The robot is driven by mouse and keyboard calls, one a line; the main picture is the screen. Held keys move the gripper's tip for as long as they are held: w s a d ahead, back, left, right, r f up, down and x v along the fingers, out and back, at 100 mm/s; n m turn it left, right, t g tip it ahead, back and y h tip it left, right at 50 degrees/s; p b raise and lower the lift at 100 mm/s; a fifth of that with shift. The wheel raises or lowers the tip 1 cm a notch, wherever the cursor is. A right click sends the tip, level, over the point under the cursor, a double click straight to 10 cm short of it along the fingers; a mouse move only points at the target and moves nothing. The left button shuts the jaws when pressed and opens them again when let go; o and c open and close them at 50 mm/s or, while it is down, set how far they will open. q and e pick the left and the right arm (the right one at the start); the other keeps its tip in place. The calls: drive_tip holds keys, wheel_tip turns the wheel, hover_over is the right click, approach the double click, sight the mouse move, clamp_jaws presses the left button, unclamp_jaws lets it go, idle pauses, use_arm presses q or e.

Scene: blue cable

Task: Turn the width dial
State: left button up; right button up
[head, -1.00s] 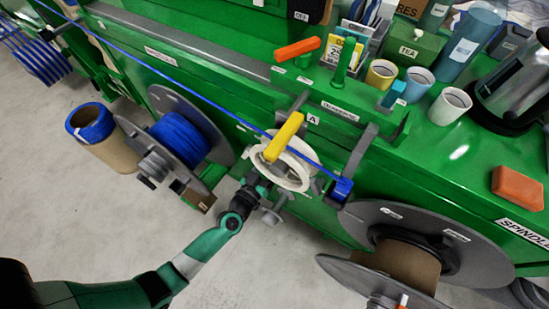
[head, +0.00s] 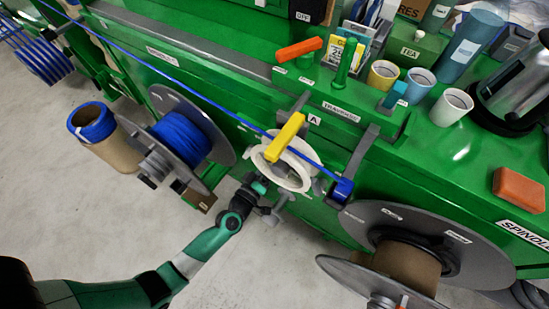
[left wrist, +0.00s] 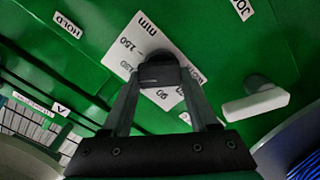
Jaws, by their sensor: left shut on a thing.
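The width dial is a small black knob (left wrist: 160,74) on a white scale plate (left wrist: 143,42) marked in mm, with 150 and 90 among the readable numbers. The plate is on the green machine front. In the left wrist view my left gripper (left wrist: 161,84) has a finger on each side of the knob and is shut on it. In the head view my left gripper (head: 262,184) is low at the machine front, below the white ring (head: 290,163); the dial is hidden there. My right gripper is not in view.
A pale lever handle (left wrist: 256,104) sticks out right of the dial. A yellow handle (head: 285,137) and a taut blue cable (head: 215,102) lie above my gripper. A blue cable reel (head: 180,141) stands left, and a large grey reel (head: 405,230) right. Open floor lies in front.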

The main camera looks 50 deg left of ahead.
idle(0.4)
use_arm(q)
drive_tip(key=o, duration=1.4)
drive_tip(key=p+v, duration=0.1)
drive_tip(key=v, duration=1)
drive_tip(key=shift+s+d+p, duration=0.15)
drive_tip(key=shift+s+p, duration=0.2)
drive_tip(key=shift+p, duration=0.05)
